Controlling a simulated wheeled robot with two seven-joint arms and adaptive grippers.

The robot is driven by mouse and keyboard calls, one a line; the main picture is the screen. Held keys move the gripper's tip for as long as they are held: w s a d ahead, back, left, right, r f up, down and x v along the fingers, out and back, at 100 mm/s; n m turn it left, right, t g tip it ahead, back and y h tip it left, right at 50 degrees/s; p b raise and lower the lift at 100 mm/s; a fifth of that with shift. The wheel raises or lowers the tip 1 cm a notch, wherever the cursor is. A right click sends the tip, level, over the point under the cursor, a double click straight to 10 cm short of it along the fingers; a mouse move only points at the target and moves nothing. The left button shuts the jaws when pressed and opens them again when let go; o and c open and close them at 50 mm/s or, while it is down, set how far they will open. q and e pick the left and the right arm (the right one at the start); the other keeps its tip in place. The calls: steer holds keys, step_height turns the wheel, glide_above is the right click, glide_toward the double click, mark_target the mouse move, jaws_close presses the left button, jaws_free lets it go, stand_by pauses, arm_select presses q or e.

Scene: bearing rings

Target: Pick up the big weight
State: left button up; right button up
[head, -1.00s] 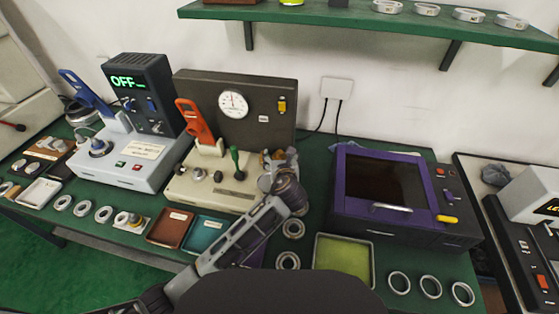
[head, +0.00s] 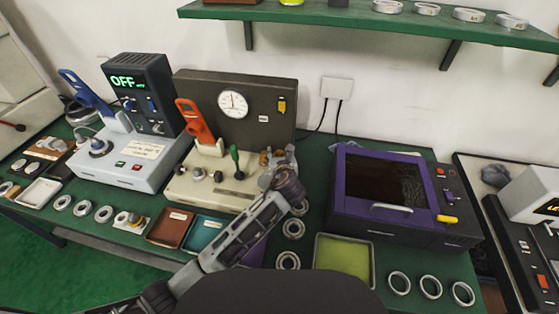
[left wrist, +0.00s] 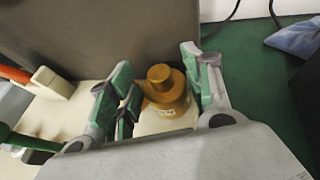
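The big weight is a brass, knobbed weight (left wrist: 167,92) with a small pale label, upright in the left wrist view. It stands on the cream base of the gauge machine (head: 228,188), by its dark back panel. My left gripper (left wrist: 157,64) is open, with its green-padded fingers on either side of the weight. A gap shows at the right finger; contact at the left cannot be told. In the head view my left gripper (head: 279,157) is at the machine's right end, where my arm hides much of the weight. My right gripper is not in view.
An orange-handled lever (head: 196,122) and a green-handled lever (head: 235,159) rise from the machine left of my gripper. A purple oven (head: 385,190) stands to the right. Brown (head: 170,226) and teal (head: 205,234) trays and metal rings (head: 293,228) lie in front.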

arm_select(q)
jaws_close()
steer(key=shift+r, duration=0.1)
steer(key=shift+r, duration=0.2)
step_height(320, 180, up, 11)
steer(key=s+a, duration=0.2)
steer(key=s, duration=0.7)
steer(key=s+a, duration=0.2)
steer(key=s, duration=0.8)
steer(key=shift+s, duration=0.3)
stand_by(0.7)
